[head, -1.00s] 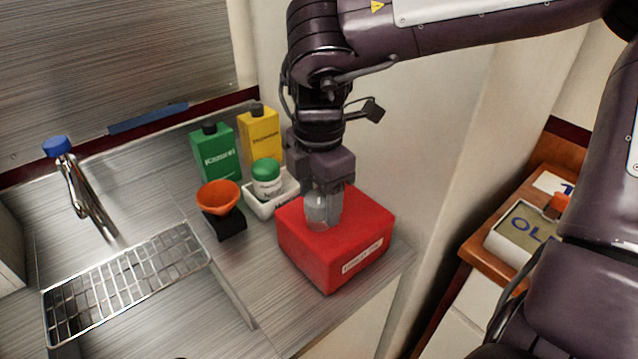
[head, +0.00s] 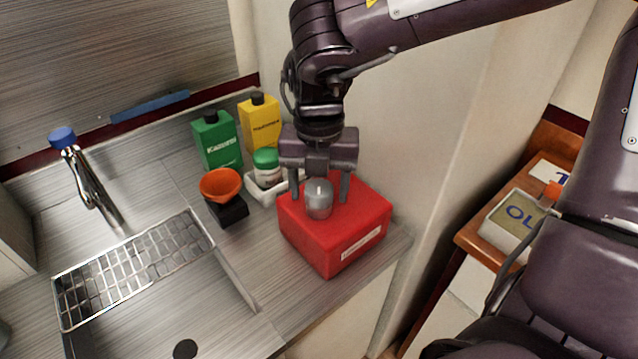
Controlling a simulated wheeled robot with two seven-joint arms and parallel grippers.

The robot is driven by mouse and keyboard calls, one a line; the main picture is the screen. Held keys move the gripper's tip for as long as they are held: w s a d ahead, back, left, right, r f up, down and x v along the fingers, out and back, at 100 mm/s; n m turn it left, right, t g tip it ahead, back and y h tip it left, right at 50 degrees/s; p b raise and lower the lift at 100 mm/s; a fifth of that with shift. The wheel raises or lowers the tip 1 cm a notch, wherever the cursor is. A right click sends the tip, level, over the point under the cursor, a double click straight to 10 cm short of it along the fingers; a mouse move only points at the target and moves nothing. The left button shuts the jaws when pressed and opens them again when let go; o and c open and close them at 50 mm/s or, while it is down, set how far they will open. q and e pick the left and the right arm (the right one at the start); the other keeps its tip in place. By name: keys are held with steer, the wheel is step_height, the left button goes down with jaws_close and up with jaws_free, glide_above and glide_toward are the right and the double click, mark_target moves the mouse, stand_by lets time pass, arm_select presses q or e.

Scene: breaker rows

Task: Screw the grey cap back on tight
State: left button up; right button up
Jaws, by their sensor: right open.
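The grey cap (head: 319,190) sits on top of a grey, rounded container (head: 319,208) at the red block (head: 350,240) on the counter. How far the cap is turned down cannot be told. My right gripper (head: 320,192) is above the block, its two fingers apart on either side of the cap. The fingers appear clear of the cap, with gaps showing. My left gripper is not in view.
A white tray (head: 262,193) with a green-capped jar (head: 267,168) stands left of the red block. An orange funnel (head: 221,184) on a black stand, a green bottle (head: 217,141) and a yellow bottle (head: 260,124) are nearby. A sink with a wire rack (head: 135,268) lies left.

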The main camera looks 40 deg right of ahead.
steer(key=c, duration=0.8)
steer(key=shift+f+m+b, duration=0.2)
steer(key=shift+m+b, duration=0.35)
steer(key=shift+m, duration=0.25)
steer(key=shift+c, duration=0.2)
steer(key=shift+r+m, duration=0.15)
steer(key=shift+m, duration=0.35)
steer(key=o, duration=1)
